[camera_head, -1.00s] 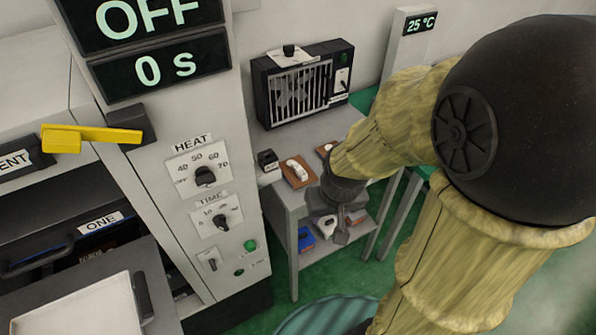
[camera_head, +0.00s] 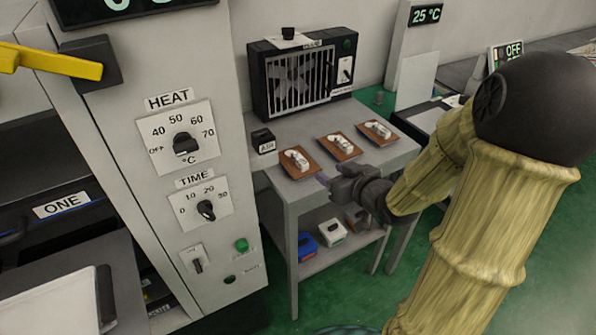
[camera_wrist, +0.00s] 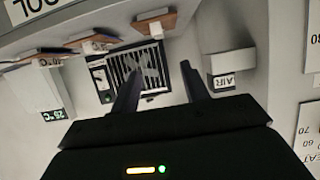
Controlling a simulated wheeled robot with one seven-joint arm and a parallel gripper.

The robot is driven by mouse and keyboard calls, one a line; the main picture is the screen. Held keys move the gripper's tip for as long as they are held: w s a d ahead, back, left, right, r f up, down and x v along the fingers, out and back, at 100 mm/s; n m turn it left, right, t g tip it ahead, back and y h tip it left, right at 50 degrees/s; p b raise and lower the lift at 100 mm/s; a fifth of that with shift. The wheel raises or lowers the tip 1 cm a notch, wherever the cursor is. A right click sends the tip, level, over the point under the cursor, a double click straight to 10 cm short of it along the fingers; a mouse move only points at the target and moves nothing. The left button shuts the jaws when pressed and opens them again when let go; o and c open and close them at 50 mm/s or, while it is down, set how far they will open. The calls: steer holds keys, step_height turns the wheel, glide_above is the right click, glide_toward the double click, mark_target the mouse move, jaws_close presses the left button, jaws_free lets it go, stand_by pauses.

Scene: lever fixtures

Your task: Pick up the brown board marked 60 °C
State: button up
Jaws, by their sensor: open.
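Three brown boards, each with a white piece on top, lie in a row on the grey table: a left board (camera_head: 299,163), a middle board (camera_head: 340,146) and a right board (camera_head: 377,132). Their markings are too small to read in the head view, so I cannot tell which is 60 °C. The boards also show along the top of the wrist view, at the right (camera_wrist: 156,22), middle (camera_wrist: 92,37) and left (camera_wrist: 36,53); the middle one's label is only partly legible. My gripper (camera_head: 326,180) is open and empty at the table's front edge, apart from the boards.
A caged fan (camera_head: 300,78) stands behind the boards, with a small AIR block (camera_head: 263,141) to their left. The oven panel (camera_head: 190,150) rises at the left. Blue and white items (camera_head: 332,232) sit on the table's lower shelf.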

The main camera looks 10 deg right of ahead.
steer(key=shift+w+r+p, duration=0.1)
steer(key=shift+w+p, duration=0.05)
steer(key=shift+p, duration=0.25)
steer(key=p, duration=0.2)
glide_toward(300, 158)
steer(key=x, duration=0.4)
steer(key=shift+w+a+r, duration=0.15)
steer(key=shift+w+a, duration=0.05)
steer(key=shift+w, duration=0.05)
steer(key=x, duration=0.2)
steer(key=p+x, duration=0.1)
steer(key=x, duration=0.2)
steer(key=shift+f, duration=0.3)
stand_by(0.3)
jaws_close()
